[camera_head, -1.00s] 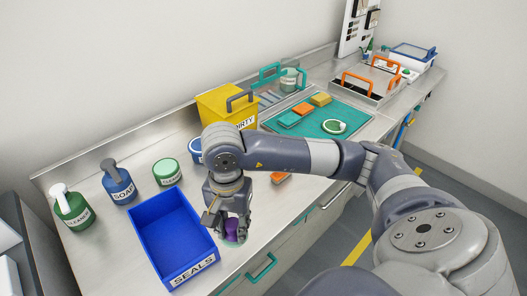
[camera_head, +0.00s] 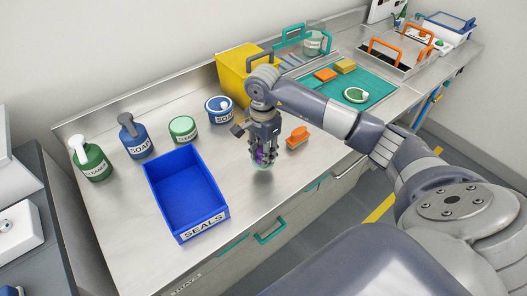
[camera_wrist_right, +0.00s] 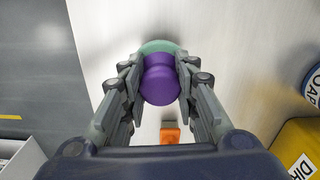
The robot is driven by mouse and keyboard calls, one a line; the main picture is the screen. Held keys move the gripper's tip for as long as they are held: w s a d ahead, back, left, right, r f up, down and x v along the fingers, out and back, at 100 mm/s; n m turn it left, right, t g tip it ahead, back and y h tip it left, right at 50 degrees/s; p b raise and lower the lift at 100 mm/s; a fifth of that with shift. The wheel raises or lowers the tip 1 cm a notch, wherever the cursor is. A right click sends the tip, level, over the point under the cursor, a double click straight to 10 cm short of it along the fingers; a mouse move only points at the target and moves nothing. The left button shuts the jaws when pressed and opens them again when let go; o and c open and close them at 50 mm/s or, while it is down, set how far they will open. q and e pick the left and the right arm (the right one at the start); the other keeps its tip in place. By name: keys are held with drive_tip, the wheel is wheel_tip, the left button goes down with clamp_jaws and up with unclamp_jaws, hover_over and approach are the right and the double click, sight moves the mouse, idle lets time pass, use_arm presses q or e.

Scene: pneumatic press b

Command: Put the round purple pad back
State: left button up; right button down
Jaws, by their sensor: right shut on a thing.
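The round purple pad (camera_head: 262,157) has a purple knob-like grip and a pale green disc below it. It also shows in the right wrist view (camera_wrist_right: 161,82), with the green disc (camera_wrist_right: 160,47) just beyond the knob. My right gripper (camera_head: 262,163) is shut on the purple knob, its fingers on both sides. The pad is at the worktop's front part, right of the blue SEALS bin; I cannot tell if its disc touches the surface. The teal mat (camera_head: 376,96) at the back right carries other pads, including a round green one (camera_head: 355,95). My left gripper is out of view.
An orange pad (camera_head: 298,137) lies on the worktop just right of my gripper. The blue SEALS bin (camera_head: 201,230) stands left. Bottles and tubs line the back, beside a yellow bin (camera_head: 240,75). Bare worktop (camera_head: 120,195) lies left of the SEALS bin.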

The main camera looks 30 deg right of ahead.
drive_tip(key=shift+w+d, duration=0.6)
drive_tip(key=shift+w, duration=0.25)
drive_tip(key=shift+w+d+f+p, duration=0.1)
drive_tip(key=shift+f+p, duration=0.25)
drive_tip(key=shift+f, duration=0.05)
wheel_tip(320, 180, down, 2)
drive_tip(key=shift+f+p, duration=0.2)
drive_tip(key=shift+p, duration=0.15)
drive_tip(key=shift+f, duration=0.25)
drive_tip(key=shift+f, duration=0.2)
drive_tip(key=c, duration=1.2)
unclamp_jaws()
drive_tip(key=shift+c, duration=0.2)
drive_tip(key=shift+r, duration=0.1)
